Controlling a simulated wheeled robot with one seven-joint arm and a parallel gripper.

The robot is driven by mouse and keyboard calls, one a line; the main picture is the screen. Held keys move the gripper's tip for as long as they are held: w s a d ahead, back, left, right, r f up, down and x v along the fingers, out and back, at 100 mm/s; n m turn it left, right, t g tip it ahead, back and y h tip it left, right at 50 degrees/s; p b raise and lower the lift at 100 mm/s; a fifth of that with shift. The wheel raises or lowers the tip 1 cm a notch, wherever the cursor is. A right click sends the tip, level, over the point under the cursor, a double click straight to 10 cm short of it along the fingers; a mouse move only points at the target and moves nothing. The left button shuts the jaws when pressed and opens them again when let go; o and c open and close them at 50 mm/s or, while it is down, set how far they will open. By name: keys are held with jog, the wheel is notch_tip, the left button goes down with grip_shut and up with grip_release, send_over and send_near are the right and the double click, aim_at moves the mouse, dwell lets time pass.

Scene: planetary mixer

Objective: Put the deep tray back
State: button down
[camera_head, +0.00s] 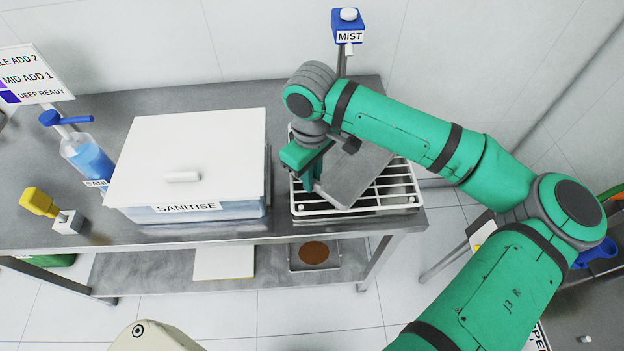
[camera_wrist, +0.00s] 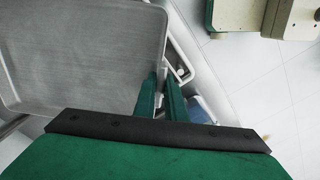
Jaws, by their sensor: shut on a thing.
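The deep tray, a grey metal tray (camera_head: 356,174), is over the white wire rack at the right end of the steel bench and looks tilted. It also fills the upper left of the wrist view (camera_wrist: 80,50). My gripper (camera_head: 310,178) is shut on the tray's edge at its left side; its two green fingers show in the wrist view (camera_wrist: 162,97). My forearm and wrist hide part of the tray's far side. I cannot tell whether the tray touches the rack.
The white wire rack (camera_head: 405,189) stands beside a lidded bin labelled SANITISE (camera_head: 187,165). A blue MIST post (camera_head: 348,30) rises behind the rack. A spray bottle (camera_head: 88,158) stands at left. A shelf below holds a small tray with a brown disc (camera_head: 313,253).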

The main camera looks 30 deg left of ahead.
jog(key=shift+f, duration=0.65)
jog(key=c, duration=1.8)
grip_release()
jog(key=shift+f, duration=0.15)
notch_tip(320, 180, up, 12)
jog(key=shift+r, duration=0.15)
